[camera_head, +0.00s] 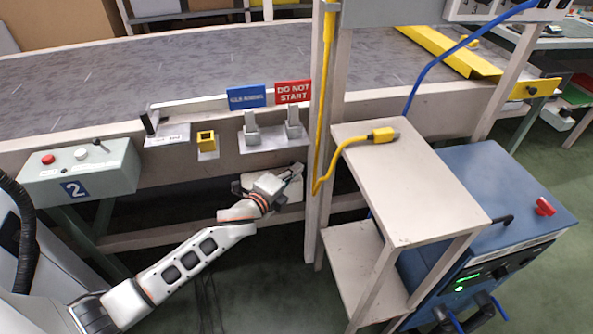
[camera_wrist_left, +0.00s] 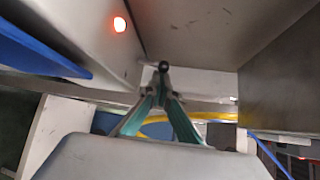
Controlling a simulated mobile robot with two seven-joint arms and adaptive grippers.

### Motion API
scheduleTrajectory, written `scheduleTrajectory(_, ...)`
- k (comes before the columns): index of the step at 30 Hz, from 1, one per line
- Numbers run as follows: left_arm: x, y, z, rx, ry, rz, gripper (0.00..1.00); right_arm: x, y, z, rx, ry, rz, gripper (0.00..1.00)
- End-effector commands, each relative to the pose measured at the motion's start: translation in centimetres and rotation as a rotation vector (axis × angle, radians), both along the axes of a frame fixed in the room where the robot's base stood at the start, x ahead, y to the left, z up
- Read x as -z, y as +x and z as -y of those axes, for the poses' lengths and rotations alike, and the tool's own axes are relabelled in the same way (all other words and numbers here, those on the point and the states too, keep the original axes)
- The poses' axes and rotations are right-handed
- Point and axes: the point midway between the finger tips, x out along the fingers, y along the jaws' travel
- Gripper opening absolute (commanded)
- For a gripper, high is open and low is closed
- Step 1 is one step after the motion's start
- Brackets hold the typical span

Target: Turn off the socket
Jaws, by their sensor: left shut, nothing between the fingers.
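A pale box or plate (camera_head: 287,192), perhaps the socket, sits on the conveyor's side below the rail, partly hidden behind my left gripper. No switch on it can be made out in the head view. In the left wrist view a glowing red light (camera_wrist_left: 120,24) shows on a pale panel (camera_wrist_left: 92,32) at the upper left. My left gripper (camera_head: 297,170) is in front of the plate, its arm reaching in from the lower left. In the left wrist view its teal fingers (camera_wrist_left: 163,68) are shut and empty, below and right of the red light; contact cannot be told. My right gripper is out of view.
A yellow plug (camera_head: 383,134) and cable lie on a small side table (camera_head: 433,200), right of a conveyor post (camera_head: 325,130). A control box (camera_head: 80,173) is at left. Red and blue signs (camera_head: 293,92) stand above. A blue machine (camera_head: 510,200) is at right.

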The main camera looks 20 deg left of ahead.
Motion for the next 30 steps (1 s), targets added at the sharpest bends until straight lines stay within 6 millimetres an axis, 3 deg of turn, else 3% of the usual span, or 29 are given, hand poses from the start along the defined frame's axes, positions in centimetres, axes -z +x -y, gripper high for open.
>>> scheduleTrajectory(6,0.5,-0.2,-0.1,-0.001,-0.029,0.011,0.0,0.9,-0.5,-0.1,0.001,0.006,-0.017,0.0)
scheduleTrajectory(14,0.2,-0.2,-0.2,-0.001,-0.061,0.036,0.0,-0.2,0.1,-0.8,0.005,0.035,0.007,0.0)
scheduleTrajectory(30,0.9,-0.7,-0.7,-0.003,-0.181,0.107,0.0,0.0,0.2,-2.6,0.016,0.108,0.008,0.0)
